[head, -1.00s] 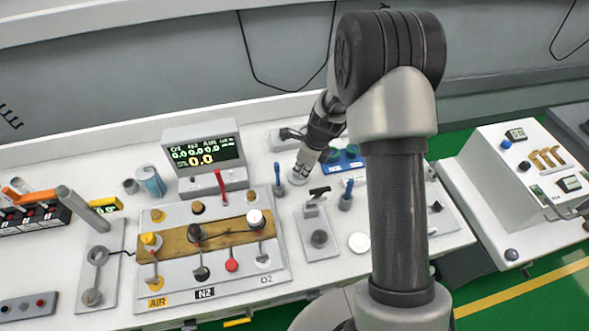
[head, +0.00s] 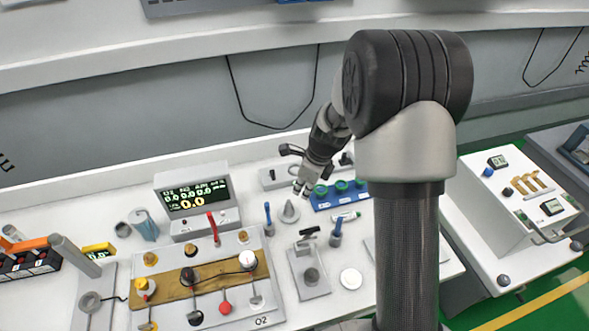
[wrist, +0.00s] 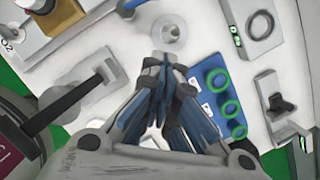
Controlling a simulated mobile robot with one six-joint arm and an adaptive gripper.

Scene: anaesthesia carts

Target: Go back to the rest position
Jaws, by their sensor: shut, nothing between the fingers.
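My gripper (head: 302,189) is shut and empty. In the head view it hangs above the white bench top, just behind and above a small grey cone-shaped stand (head: 290,213) and left of a blue rack with green rings (head: 340,193). In the wrist view my gripper's fingers (wrist: 165,62) are together, pointing toward the round stand (wrist: 169,32), with the blue rack (wrist: 217,92) close on their right. The fingers appear apart from both, though the exact height is unclear.
A gas panel (head: 240,320) with knobs and a display box (head: 193,199) stand to the left. A blue-handled tool (head: 336,233), a lever block (head: 309,270) and a white disc (head: 350,278) are on the bench. A second cart (head: 500,225) is at the right.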

